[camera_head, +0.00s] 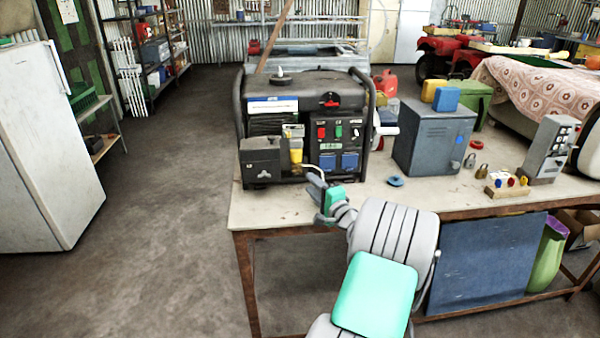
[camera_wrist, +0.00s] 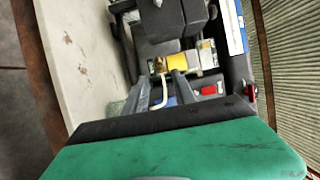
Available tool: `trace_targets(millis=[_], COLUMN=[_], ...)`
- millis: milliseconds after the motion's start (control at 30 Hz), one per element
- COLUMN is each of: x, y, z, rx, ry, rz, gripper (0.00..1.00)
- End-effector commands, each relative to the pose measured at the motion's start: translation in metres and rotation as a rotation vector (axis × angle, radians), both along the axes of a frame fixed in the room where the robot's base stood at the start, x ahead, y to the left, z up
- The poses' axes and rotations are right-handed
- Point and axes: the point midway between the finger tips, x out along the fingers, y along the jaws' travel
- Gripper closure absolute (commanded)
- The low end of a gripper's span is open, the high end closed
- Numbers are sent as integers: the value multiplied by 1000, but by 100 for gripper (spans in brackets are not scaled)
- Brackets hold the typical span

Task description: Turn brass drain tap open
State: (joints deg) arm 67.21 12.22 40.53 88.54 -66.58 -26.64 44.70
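A dark generator (camera_head: 305,110) stands on the workbench. On its front is a fuel filter with a yellow bowl (camera_head: 296,152), also seen in the wrist view (camera_wrist: 206,56). A small brass-coloured piece, apparently the drain tap (camera_wrist: 160,65), sits at the bowl's end in the wrist view. A pale curved hose (camera_wrist: 159,92) runs from there between my fingers. My gripper (camera_head: 314,183) is just in front of and below the bowl. In the wrist view my gripper (camera_wrist: 162,78) has its two grey fingers apart, pointing towards the tap. I cannot tell whether they touch it.
Generator switches and blue sockets (camera_head: 338,161) are close right of my gripper. A blue-grey metal box (camera_head: 434,140) stands further right on the workbench (camera_head: 270,209). A blue round lid (camera_head: 395,181) and padlocks lie nearby. The bench's front left corner is clear.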

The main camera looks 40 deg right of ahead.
Motion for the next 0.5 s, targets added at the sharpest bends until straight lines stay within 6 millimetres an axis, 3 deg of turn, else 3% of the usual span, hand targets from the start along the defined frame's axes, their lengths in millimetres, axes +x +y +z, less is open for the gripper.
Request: trace_targets(millis=[300, 500], x=[59, 72], y=[-9, -12], z=[1, 1], rx=[-5, -5], ry=[2, 3], rz=[7, 4], gripper=[68, 68])
